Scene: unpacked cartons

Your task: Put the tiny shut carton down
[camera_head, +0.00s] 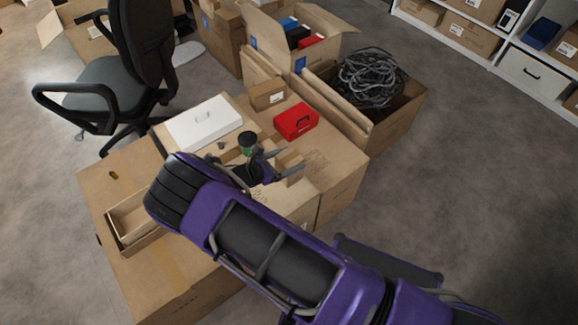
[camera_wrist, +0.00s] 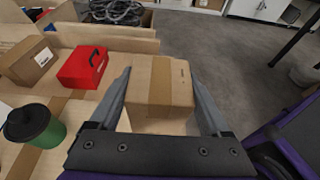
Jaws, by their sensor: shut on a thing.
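The tiny shut carton (camera_wrist: 159,85) is a plain brown box with a tape strip, between the two fingers of my gripper (camera_wrist: 160,100) in the wrist view. My gripper is shut on it from both sides. In the head view the carton (camera_head: 289,165) shows at the fingertips of my gripper (camera_head: 285,163), over the right part of the large cartons (camera_head: 340,160). I cannot tell whether its underside touches the surface below.
A red box (camera_head: 296,121), a small labelled carton (camera_head: 268,94), a green cup with a dark lid (camera_head: 248,143) and a white case (camera_head: 204,122) stand close by. An open box (camera_head: 128,216) is at left. Behind is a carton of cables (camera_head: 405,107).

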